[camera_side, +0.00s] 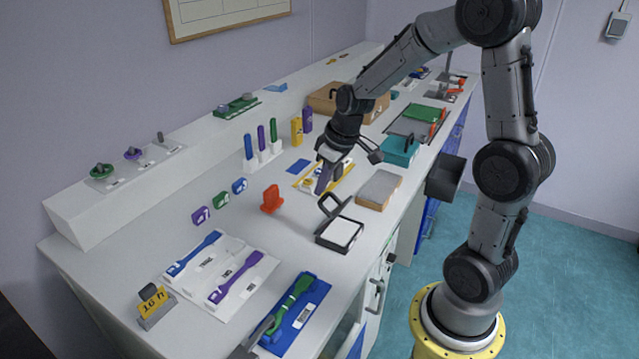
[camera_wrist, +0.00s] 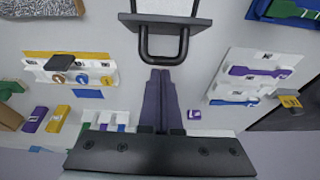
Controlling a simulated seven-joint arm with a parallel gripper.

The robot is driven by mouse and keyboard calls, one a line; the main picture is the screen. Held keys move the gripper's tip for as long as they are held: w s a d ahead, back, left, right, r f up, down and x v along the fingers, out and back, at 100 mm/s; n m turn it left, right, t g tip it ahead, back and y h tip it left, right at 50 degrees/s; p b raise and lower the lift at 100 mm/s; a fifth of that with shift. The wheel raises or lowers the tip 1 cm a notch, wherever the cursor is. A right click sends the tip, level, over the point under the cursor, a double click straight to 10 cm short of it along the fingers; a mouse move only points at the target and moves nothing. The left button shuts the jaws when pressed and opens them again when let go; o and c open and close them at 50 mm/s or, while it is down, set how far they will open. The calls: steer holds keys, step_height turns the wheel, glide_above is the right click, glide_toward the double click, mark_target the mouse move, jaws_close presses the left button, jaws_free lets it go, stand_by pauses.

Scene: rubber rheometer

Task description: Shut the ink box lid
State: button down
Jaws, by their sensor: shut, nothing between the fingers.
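The ink box (camera_side: 341,232) is a small black box with a white inside, on the bench near the front edge. A black loop handle (camera_side: 333,204) rises at its far side, and the lid appears to stand open there. In the wrist view the handle (camera_wrist: 164,58) sticks out from a dark bar (camera_wrist: 165,20) at the top. The lid's exact angle is hard to tell. My gripper (camera_side: 321,191) is shut and empty, its purple fingers just beyond the handle. In the wrist view my fingertips (camera_wrist: 160,73) are close to the loop; contact cannot be told.
A red stand (camera_side: 271,199) is left of the ink box. A yellow-edged tray (camera_side: 340,178) lies behind my gripper. Bench around the ink box's left side is clear.

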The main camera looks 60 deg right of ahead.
mark_target(342, 206)
steer(key=shift+s+t, duration=0.3)
steer(key=shift+t, duration=0.4)
steer(key=shift+s, duration=1)
steer(key=s, duration=0.2)
steer(key=shift+s+f, duration=0.3)
steer(key=shift+f, duration=0.05)
steer(key=shift+s+f, duration=0.25)
steer(key=shift+s, duration=0.25)
steer(key=shift+s+f, duration=0.25)
steer(key=shift+s, duration=0.25)
steer(key=shift+s+f, duration=0.8)
steer(key=shift+s, duration=0.15)
steer(key=shift+f, duration=0.1)
